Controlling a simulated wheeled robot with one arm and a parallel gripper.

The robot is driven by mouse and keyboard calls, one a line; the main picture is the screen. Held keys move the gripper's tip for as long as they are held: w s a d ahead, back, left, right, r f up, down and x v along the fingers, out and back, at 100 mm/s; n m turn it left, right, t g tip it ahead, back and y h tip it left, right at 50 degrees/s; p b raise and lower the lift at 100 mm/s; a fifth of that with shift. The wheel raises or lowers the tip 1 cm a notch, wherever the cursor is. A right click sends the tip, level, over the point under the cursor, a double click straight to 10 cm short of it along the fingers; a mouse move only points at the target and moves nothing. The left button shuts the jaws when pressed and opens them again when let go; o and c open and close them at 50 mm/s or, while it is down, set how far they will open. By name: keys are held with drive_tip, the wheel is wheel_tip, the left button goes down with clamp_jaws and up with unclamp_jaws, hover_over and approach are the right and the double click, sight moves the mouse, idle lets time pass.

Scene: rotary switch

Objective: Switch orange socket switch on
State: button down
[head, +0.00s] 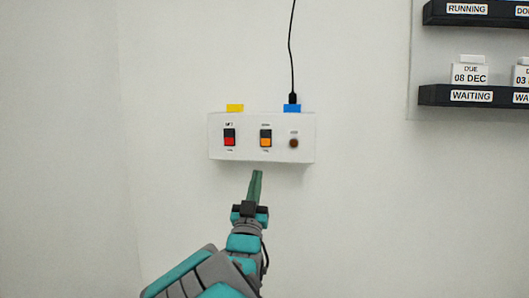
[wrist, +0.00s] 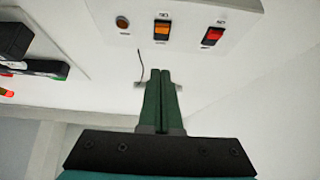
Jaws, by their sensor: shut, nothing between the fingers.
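A white switch box (head: 247,153) is fixed to the wall in the head view. It carries a switch with an orange lower half (head: 265,138) in the middle, a switch with a red lower half (head: 229,137) on the left and a round brown knob or lamp (head: 294,143) on the right. In the wrist view the orange switch (wrist: 162,30) lies above my fingertips, with the red switch (wrist: 214,36) to its right. My gripper (head: 257,173) is shut and empty, its green fingers pointing up just below the box. It appears apart from the switch.
A yellow block (head: 235,108) and a blue plug (head: 292,108) with a black cable (head: 291,50) sit on the box's top edge. Dark labelled shelves (head: 470,96) are at the far right. The wall around the box is otherwise bare.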

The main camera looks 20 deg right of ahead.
sight(266, 145)
drive_tip(key=shift+w+d+f+x, duration=0.15)
drive_tip(key=shift+w+f+x, duration=0.2)
drive_tip(key=shift+x, duration=1.75)
drive_tip(key=shift+w+d+f+x, duration=0.15)
drive_tip(key=shift+f+x, duration=0.25)
drive_tip(key=shift+x, duration=1.7)
drive_tip(key=shift+w+d+f+x, duration=0.2)
drive_tip(key=shift+f+x, duration=0.2)
drive_tip(key=shift+x, duration=1.7)
drive_tip(key=shift+w+d+f+t, duration=0.25)
drive_tip(key=shift+w+f+t, duration=0.05)
drive_tip(key=shift+w+t, duration=0.15)
drive_tip(key=shift+s+a+r, duration=0.1)
drive_tip(key=shift+r, duration=0.1)
drive_tip(key=shift+s+a, duration=0.15)
drive_tip(key=shift+s, duration=0.05)
drive_tip(key=b+v, duration=0.1)
drive_tip(key=v, duration=1.1)
drive_tip(key=shift+f, duration=0.35)
